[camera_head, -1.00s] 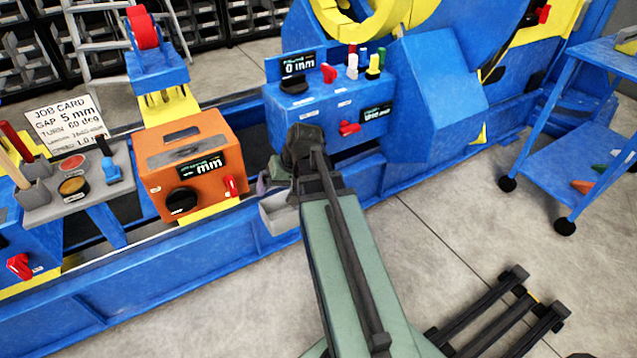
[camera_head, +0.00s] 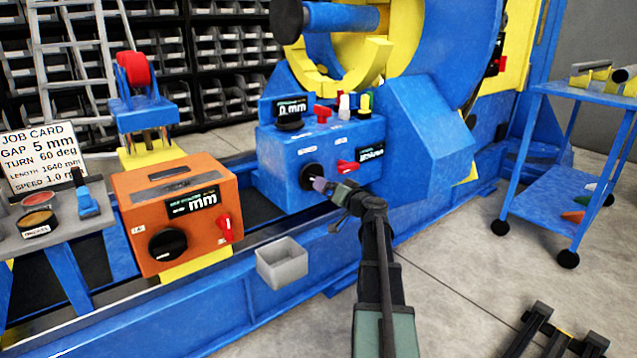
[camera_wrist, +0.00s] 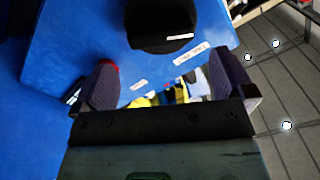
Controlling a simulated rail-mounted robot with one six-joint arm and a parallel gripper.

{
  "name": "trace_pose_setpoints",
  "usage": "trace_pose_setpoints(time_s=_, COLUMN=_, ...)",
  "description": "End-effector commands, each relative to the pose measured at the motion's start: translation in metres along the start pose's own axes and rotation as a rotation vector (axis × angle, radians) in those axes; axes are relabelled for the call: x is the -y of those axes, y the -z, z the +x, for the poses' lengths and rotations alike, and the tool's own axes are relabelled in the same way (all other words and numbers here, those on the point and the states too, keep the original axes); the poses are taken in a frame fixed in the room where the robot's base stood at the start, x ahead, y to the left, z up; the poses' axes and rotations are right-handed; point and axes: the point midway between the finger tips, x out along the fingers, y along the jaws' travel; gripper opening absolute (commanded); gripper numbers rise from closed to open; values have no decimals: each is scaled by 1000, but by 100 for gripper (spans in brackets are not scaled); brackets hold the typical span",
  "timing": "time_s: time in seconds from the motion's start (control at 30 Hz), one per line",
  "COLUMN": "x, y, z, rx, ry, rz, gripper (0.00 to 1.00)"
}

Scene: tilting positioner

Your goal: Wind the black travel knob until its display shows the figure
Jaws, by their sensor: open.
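A black round knob (camera_head: 308,177) sits on the lower front of the blue control box (camera_head: 280,175). It also shows large at the top of the wrist view (camera_wrist: 162,22), with a white pointer mark. I cannot read which knob is labelled travel. My gripper (camera_head: 322,184) is close in front of this knob, seemingly apart from it. In the wrist view its two fingers (camera_wrist: 166,84) are spread with nothing between them, and the knob lies beyond them. A display (camera_head: 291,106) on top of the box reads 0 mm. Another display (camera_head: 371,153) on its front is hard to read.
An orange box (camera_head: 180,215) with a black knob and red lever stands left. A job card (camera_head: 42,158) reads gap 5 mm, turn 60 deg. A grey bin (camera_head: 283,268) hangs below; a blue cart (camera_head: 565,150) stands right.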

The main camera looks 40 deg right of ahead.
Motion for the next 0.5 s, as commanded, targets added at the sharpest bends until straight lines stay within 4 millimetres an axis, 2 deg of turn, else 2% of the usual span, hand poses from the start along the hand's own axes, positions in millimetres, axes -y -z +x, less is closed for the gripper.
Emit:
trace_pose_setpoints(time_s=0.03, x=-2, y=1, z=16, rx=1, ry=1, rz=0, gripper=100)
trace_pose_setpoints(time_s=0.2, x=-1, y=0, z=51, rx=2, ry=2, rz=1, gripper=100)
trace_pose_setpoints(time_s=0.33, x=-1, y=0, z=63, rx=1, ry=0, rz=1, gripper=100)
trace_pose_setpoints(time_s=0.5, x=0, y=-1, z=65, rx=1, ry=0, rz=1, gripper=100)
